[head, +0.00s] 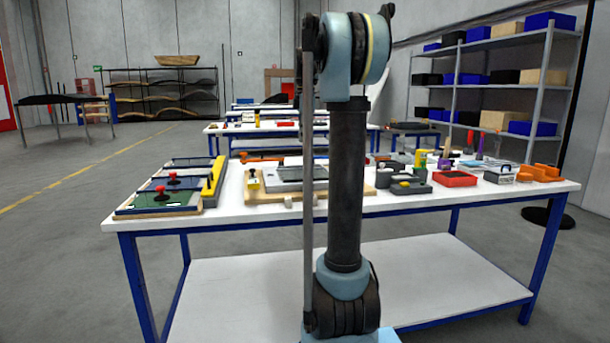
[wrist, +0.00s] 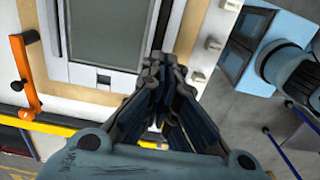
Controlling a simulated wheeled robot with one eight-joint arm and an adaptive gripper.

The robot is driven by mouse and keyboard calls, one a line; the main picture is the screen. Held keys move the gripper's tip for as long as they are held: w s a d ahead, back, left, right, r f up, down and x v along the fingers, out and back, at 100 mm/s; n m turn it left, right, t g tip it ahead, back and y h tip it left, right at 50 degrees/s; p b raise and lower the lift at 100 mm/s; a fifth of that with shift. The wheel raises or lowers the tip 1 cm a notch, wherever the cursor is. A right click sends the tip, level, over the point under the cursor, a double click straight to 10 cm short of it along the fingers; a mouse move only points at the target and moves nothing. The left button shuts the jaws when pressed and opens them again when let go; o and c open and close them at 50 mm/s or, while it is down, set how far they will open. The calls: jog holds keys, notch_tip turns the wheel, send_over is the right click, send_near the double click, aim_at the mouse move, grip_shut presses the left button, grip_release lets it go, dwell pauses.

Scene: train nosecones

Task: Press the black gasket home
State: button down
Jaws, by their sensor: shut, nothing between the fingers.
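In the wrist view a grey panel (wrist: 103,32) sits in a pale frame on a wooden board. Thin black edging, which looks like the black gasket, runs along its left side (wrist: 62,28) and right side (wrist: 155,27). I cannot tell how far it is seated. My gripper (wrist: 160,64) is shut and empty, over the panel's lower right corner; its fingers hide part of the corner. I cannot tell whether the tips touch. The panel (head: 297,173) shows in the head view on the white table, partly behind my arm. My gripper is not visible there.
An orange handle (wrist: 26,78) stands left of the panel. A yellow bar (wrist: 68,130) lies near the board's edge. Green panels with red knobs (head: 168,190) are at the table's left; a red tray (head: 455,179) and orange parts (head: 540,172) are at its right.

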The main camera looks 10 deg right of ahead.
aim_at(306, 182)
jog(key=shift+f, duration=0.15)
notch_tip(306, 182, down, 14)
jog(key=shift+r, duration=0.1)
dwell(0.6)
jog(key=shift+f, duration=0.5)
jog(key=shift+s+f, duration=0.2)
jog(key=shift+f, duration=0.2)
jog(key=shift+s, duration=0.1)
